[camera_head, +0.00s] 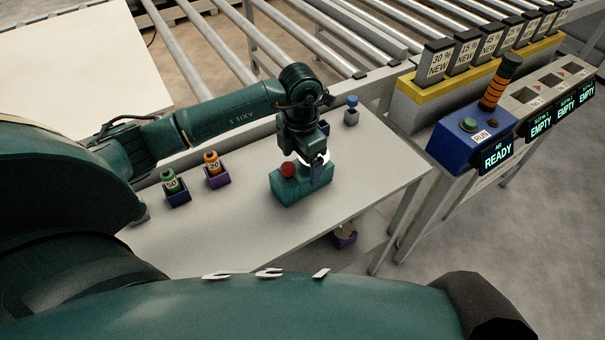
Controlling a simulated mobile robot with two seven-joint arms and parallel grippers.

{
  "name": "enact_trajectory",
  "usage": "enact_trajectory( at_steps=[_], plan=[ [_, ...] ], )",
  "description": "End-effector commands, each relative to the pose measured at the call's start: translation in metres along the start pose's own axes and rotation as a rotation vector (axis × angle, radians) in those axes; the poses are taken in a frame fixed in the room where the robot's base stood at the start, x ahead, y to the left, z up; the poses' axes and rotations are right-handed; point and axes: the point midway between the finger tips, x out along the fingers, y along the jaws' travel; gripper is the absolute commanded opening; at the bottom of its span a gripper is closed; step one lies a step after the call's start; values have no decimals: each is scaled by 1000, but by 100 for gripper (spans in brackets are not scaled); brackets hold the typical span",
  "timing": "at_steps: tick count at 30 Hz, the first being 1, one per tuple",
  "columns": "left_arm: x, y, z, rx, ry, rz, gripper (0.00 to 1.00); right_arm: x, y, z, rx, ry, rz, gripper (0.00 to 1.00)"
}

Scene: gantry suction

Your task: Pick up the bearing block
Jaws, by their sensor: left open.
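No label names the bearing block, so I cannot tell for certain which item it is. A teal block (290,192) with a red round knob (288,170) stands on the grey table, directly below my left gripper. My left gripper (314,178) points down and is open over the right part of this block, hiding some of it. I cannot tell whether the fingers touch it. A small grey block (351,118) with a blue cap stands at the table's back right, apart from the gripper. My right gripper is not in view.
Weight-like pieces marked 50 (172,187) and 20 (214,170) stand left on the table (235,225). A purple item (344,237) lies below the table edge. A roller conveyor (225,40) runs behind. A blue control box (470,130) reads READY at right.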

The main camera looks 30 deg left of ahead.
Motion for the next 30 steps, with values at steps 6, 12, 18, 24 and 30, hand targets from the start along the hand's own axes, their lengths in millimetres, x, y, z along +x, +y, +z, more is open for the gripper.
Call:
enact_trajectory(
  at_steps=[6,12,18,24,30],
  plan=[
    [27,-1,2,-1,2,0,85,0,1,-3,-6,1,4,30],
    [29,-1,2,0,0,0,85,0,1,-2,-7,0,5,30],
    [29,-1,2,1,0,0,75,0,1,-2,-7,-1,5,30],
    [29,-1,2,1,0,0,58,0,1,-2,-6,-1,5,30],
    [29,-1,2,0,0,0,42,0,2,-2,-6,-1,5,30]
  ],
)
